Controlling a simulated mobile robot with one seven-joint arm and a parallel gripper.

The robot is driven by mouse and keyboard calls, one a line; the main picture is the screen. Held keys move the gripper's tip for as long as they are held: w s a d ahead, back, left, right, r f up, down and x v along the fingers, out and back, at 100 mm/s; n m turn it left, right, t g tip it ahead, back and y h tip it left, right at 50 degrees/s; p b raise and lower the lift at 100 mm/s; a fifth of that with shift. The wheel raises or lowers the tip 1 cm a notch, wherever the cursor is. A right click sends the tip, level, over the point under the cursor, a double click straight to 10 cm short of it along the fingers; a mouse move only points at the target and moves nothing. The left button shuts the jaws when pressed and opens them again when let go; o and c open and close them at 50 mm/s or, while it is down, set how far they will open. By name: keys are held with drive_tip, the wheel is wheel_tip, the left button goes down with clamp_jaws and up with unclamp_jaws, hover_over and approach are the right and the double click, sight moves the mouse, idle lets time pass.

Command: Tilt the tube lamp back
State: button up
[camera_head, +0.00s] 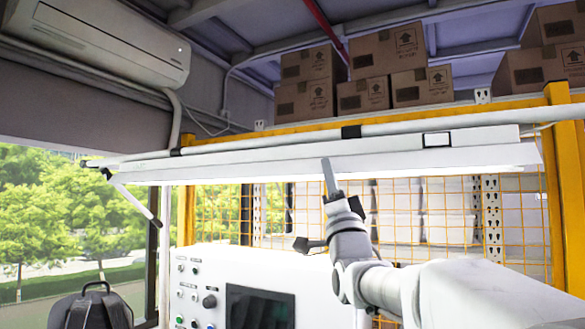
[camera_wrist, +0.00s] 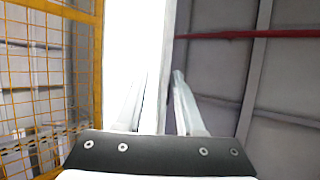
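The tube lamp (camera_head: 260,160) is a long white fixture with a bright lower edge, running across the head view below a white pipe. In the wrist view it is a bright white strip (camera_wrist: 135,40) running up the middle. My gripper (camera_head: 326,162) reaches up to the lamp's front from below, its tips overlapping the lamp's lower face. In the wrist view my gripper (camera_wrist: 163,76) has its two fingers apart, with the lamp's right edge between them. Whether either finger touches the lamp cannot be told.
A yellow frame with wire mesh (camera_head: 270,215) stands behind the lamp. Cardboard boxes (camera_head: 375,75) sit above it. A white control panel (camera_head: 210,290) with a screen is below. An air conditioner (camera_head: 100,40) is at the upper left. A dark backpack (camera_head: 90,310) is at the lower left.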

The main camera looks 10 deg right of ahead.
drive_tip(key=shift+w+r, duration=0.25)
drive_tip(key=shift+c, duration=0.2)
clamp_jaws()
idle(1.2)
